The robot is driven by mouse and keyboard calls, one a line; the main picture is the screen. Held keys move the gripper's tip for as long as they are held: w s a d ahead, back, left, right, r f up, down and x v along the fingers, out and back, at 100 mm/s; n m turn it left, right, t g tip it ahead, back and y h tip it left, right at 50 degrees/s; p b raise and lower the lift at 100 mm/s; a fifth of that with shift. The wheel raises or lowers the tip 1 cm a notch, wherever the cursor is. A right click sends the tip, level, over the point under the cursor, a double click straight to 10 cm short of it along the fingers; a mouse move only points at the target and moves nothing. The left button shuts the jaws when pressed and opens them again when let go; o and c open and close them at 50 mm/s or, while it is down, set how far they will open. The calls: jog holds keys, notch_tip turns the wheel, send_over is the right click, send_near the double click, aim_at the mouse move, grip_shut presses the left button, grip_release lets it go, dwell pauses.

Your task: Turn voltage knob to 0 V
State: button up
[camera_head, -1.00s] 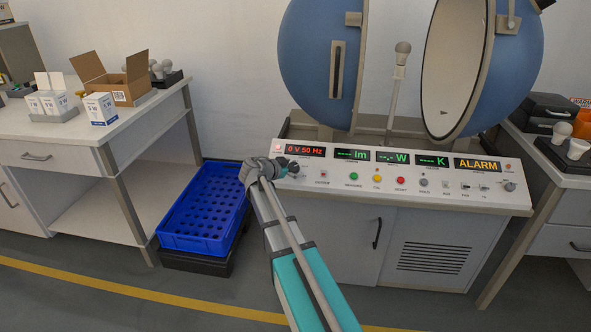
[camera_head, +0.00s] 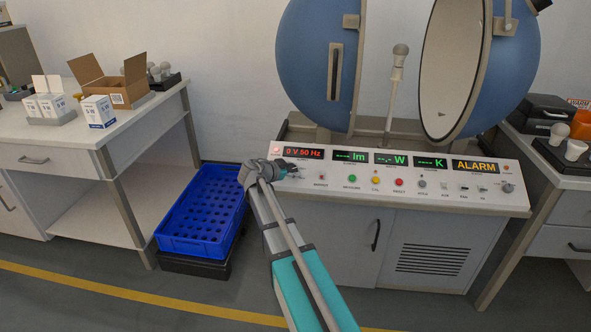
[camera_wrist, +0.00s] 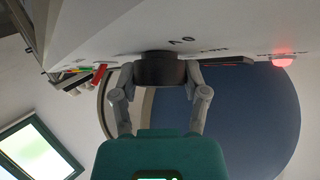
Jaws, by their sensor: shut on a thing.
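The voltage knob (camera_wrist: 160,71) is a dark round knob on the sloped panel. In the wrist view my gripper (camera_wrist: 161,76) has a finger on each side of it and is shut on it. In the head view my gripper (camera_head: 283,170) is at the left end of the control panel (camera_head: 340,183), and the knob is mostly hidden behind it. The voltage display (camera_head: 302,152) above it reads "0 V 50 Hz" in red. The knob's pointer mark cannot be made out.
Right of my gripper, the panel carries several coloured buttons (camera_head: 375,180) and small switches. An orange ALARM display (camera_head: 474,166) is lit. The open blue sphere (camera_head: 318,60) stands behind, with a bulb (camera_head: 400,50) on a post. A blue crate (camera_head: 202,210) sits left of my arm.

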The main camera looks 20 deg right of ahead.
jog(key=shift+s+a+f+n+t, duration=0.2)
jog(key=shift+s+n+t, duration=0.15)
jog(key=shift+n, duration=0.15)
dwell(0.3)
jog(key=shift+s+n+t+y+b, duration=0.1)
jog(key=shift+n+t+y+b, duration=0.2)
jog(key=shift+n+t+b, duration=0.25)
jog(key=n+t+y, duration=0.1)
jog(key=n+t, duration=0.1)
jog(key=n, duration=0.2)
jog(key=shift+d+t+b, duration=0.1)
jog(key=shift+t+b, duration=0.2)
jog(key=shift+r+n+t+y, duration=0.1)
jog(key=shift+n+t+y, duration=0.65)
jog(key=shift+n, duration=0.55)
jog(key=shift+n+t+y, duration=0.65)
jog(key=shift+n+t, duration=0.1)
jog(key=shift+n, duration=0.5)
jog(key=shift+w+n+t+y, duration=0.2)
jog(key=shift+n+t+y, duration=0.6)
jog(key=shift+n+y, duration=1)
jog(key=shift+n+h, duration=0.3)
jog(key=o, duration=1.1)
jog(key=shift+o, duration=0.2)
jog(key=shift+r, duration=0.1)
jog(key=shift+w, duration=0.1)
